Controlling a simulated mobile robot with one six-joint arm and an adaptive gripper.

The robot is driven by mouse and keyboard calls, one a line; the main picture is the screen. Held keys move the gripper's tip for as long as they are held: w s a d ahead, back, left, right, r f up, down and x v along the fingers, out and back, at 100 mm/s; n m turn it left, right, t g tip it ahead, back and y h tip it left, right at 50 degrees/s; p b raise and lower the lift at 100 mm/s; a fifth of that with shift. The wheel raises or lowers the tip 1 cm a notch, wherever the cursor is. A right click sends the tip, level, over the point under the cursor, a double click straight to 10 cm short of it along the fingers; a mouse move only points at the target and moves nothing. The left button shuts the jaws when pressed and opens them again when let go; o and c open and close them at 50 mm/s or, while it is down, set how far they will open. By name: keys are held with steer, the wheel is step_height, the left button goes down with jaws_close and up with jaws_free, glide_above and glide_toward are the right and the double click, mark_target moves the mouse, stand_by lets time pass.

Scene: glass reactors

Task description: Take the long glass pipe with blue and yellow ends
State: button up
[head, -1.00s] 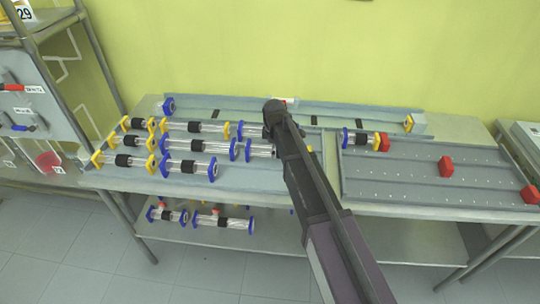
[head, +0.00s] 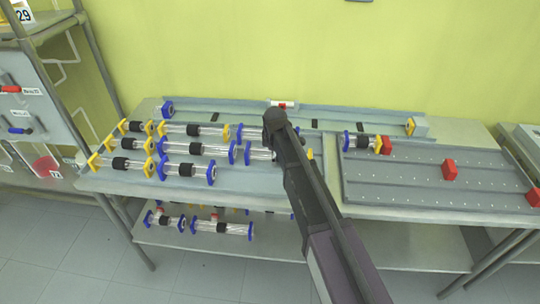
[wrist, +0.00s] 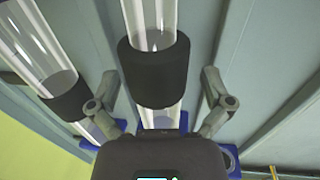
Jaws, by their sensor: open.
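In the head view, a long glass pipe (head: 262,154) with a black collar lies on the table, partly hidden behind my arm. Its left end is blue, and a yellow end shows just right of the arm. In the wrist view, a clear pipe (wrist: 152,70) with a black collar runs between the fingers of my gripper (wrist: 159,95). Blue shows near the bottom there; its far end is out of frame. The fingers are open, one on each side, with gaps to the pipe. The gripper is hidden behind my arm in the head view.
A second pipe (wrist: 45,65) lies close beside the left finger. Several other pipes with blue or yellow ends crowd the table's left half. A grey panel with red blocks (head: 449,168) fills the right. More pipes (head: 222,229) lie on the lower shelf.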

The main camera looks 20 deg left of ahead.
steer(key=c, duration=1.3)
steer(key=shift+r, duration=0.15)
step_height(320, 180, up, 2)
steer(key=shift+r+p, duration=0.1)
steer(key=shift+p, duration=1.1)
steer(key=shift+r+p, duration=0.8)
steer(key=shift+p, duration=0.05)
steer(key=s+d, duration=0.2)
steer(key=d, duration=0.2)
steer(key=s+d, duration=0.2)
steer(key=d, duration=0.3)
steer(key=s+d+r+p, duration=0.1)
steer(key=s+d, duration=0.1)
steer(key=d, duration=0.3)
steer(key=shift+s+d, duration=0.25)
steer(key=shift+s, duration=0.15)
